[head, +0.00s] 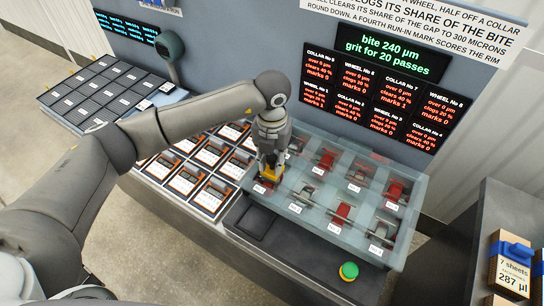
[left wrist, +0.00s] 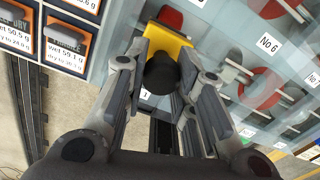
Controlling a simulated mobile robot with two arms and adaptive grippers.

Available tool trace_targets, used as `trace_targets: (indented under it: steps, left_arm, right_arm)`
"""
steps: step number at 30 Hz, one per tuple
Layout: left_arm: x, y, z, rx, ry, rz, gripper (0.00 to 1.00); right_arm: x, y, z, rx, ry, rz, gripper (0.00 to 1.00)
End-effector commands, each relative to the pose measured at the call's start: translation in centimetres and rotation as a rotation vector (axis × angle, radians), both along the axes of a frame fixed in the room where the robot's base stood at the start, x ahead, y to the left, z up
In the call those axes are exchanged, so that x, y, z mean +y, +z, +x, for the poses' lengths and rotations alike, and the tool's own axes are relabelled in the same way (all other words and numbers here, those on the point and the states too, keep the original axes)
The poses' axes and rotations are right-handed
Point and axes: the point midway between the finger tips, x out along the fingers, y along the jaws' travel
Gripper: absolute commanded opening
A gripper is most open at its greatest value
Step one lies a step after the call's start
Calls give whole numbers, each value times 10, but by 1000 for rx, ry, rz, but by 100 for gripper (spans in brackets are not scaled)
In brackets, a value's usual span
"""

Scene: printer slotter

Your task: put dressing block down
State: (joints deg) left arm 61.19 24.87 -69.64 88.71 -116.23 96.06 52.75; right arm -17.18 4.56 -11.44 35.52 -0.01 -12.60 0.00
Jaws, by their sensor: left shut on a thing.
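The dressing block shows as a yellow piece (head: 270,173) with a black round knob. It also shows in the left wrist view (left wrist: 172,44), where the knob sits between my fingers. My left gripper (head: 269,163) points down and is shut on it at the front left end of the clear case (head: 318,215). A red wheel lies under or beside the block, partly hidden by it; I cannot tell whether they touch. Other cells of the case hold red wheels (head: 342,212) and grey collars (head: 303,194) with number labels. My right gripper is out of view.
A dark tray with an empty recess (head: 250,221) lies in front of the case. A green button (head: 348,271) is at the front right. Labelled cards (head: 187,183) fill the bench at left. Screens (head: 388,57) stand behind. Boxes (head: 511,265) are at far right.

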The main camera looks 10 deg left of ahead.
Motion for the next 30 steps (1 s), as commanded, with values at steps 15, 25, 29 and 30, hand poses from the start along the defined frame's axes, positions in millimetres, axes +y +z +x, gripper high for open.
trace_targets:
  steps: [15,25,29,30]
  left_arm:
    - [0,-2,0,0,0,0,46]
    - [-1,10,2,-6,-1,-3,46]
    - [-1,36,2,-8,-1,-3,46]
    - [0,45,2,-8,-1,-2,46]
  right_arm:
    - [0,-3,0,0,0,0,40]
    - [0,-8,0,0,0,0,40]
    - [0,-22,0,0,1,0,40]
    - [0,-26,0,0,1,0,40]
